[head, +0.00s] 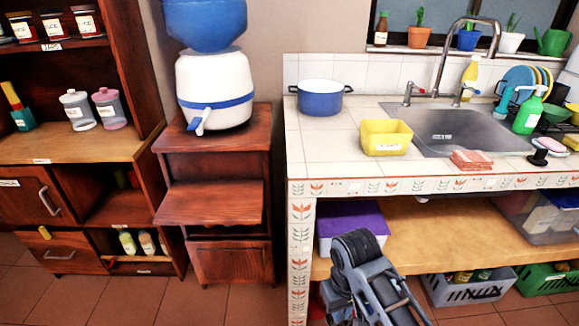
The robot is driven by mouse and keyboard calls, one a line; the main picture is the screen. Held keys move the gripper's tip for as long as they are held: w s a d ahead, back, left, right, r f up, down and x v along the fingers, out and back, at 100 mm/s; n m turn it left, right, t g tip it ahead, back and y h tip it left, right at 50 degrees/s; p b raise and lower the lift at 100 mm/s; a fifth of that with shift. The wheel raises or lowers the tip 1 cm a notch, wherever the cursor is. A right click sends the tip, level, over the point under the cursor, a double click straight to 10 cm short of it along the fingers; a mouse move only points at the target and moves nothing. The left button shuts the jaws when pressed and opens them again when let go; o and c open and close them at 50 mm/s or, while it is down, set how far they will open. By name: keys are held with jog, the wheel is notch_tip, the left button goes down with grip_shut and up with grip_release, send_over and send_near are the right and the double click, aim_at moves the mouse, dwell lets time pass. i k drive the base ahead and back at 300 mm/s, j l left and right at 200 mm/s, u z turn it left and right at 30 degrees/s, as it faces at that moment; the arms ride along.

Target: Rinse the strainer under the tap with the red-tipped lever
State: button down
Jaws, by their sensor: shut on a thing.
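The sink (455,133) is a grey metal basin set in the white-tiled counter at the right. A tall curved spout (441,62) rises behind it. The lever with a red tip (412,91) stands left of the spout, and a second lever with a bluish tip (461,93) stands right of it. My dark grey arm rises at the bottom centre, in front of the counter's lower shelf. Its gripper does not show, so I cannot see what it holds. I cannot make out a strainer in this view.
A blue pot (320,101), a yellow tub (386,140) and folded reddish cloths (471,160) are on the counter. A green spray bottle (528,115) stands at the sink's right. A wooden cabinet (215,150) with a water dispenser (213,95) stands left. Tiled floor is clear at lower left.

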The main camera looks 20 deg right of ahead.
aim_at(410, 84)
jog(key=u, duration=0.6)
jog(key=i+l+u, duration=0.1)
jog(key=u, duration=1.15)
jog(key=l+u, duration=0.15)
jog(key=u, duration=1.1)
jog(key=l+u, duration=0.15)
jog(key=u, duration=1.1)
jog(key=k+u, duration=0.1)
jog(key=u, duration=0.5)
jog(key=k+l+u, duration=0.25)
jog(key=z, duration=0.55)
jog(key=k+z, duration=0.1)
jog(key=z, duration=1.05)
jog(key=k+l+z, duration=0.1)
jog(key=z, duration=0.45)
jog(key=l+z, duration=0.15)
jog(key=z, duration=0.45)
jog(key=l+z, duration=0.1)
jog(key=z, duration=0.45)
jog(key=l+z, duration=0.1)
jog(key=z, duration=0.45)
jog(key=l+z, duration=0.1)
jog(key=z, duration=0.5)
